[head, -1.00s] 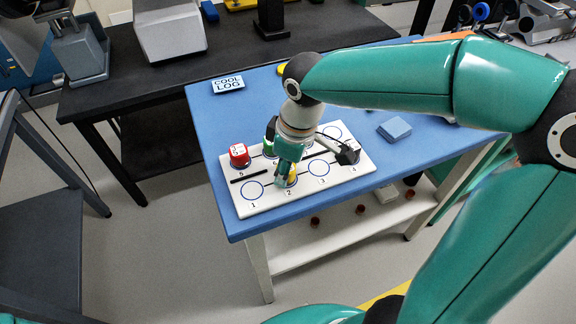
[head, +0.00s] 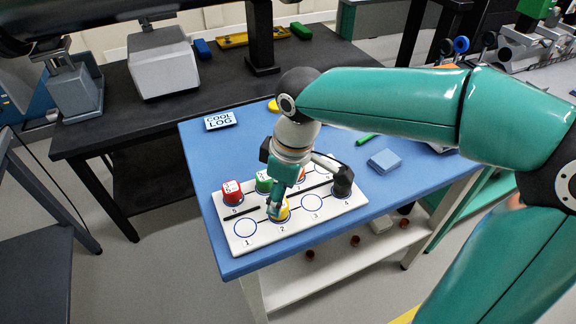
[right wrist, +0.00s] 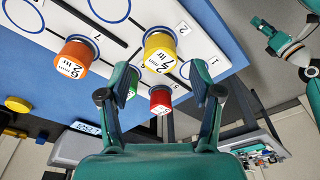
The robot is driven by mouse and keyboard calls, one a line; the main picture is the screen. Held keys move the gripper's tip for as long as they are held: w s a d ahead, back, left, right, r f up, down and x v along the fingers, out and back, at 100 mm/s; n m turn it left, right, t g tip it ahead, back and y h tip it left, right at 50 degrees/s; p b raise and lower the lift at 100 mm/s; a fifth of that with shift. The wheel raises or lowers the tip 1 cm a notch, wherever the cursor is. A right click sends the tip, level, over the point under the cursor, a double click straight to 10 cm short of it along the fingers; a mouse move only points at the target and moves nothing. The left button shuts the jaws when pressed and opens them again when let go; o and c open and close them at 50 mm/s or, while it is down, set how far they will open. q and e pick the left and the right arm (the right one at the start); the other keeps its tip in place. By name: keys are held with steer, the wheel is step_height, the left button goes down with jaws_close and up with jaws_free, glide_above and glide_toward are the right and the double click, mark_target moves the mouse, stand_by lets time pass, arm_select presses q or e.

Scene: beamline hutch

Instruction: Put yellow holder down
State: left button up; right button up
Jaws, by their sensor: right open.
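The yellow holder (head: 283,214) stands upright on circle 2 of the white numbered board (head: 328,209). In the right wrist view the yellow holder (right wrist: 160,48) shows its labelled top. My right gripper (head: 275,203) is just above and behind it in the head view, partly covering it. In the right wrist view the right gripper (right wrist: 164,85) is open, with nothing held; the yellow holder is beyond the fingertips. My left gripper (right wrist: 268,30) appears small at the upper right of the right wrist view; its jaws are unclear.
A red holder (head: 231,191), a green holder (head: 263,181) and an orange holder (right wrist: 73,56) stand in the board's back row. A black holder (head: 342,184) stands by number 4. Circles 1 and 3 are empty. A blue block (head: 384,162) lies on the blue table (head: 200,160).

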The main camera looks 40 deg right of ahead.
mark_target(287, 206)
step_height(287, 206, up, 8)
steer(key=s, duration=0.1)
steer(key=shift+d+p, duration=0.3)
steer(key=shift+p, duration=0.15)
steer(key=shift+f, duration=0.1)
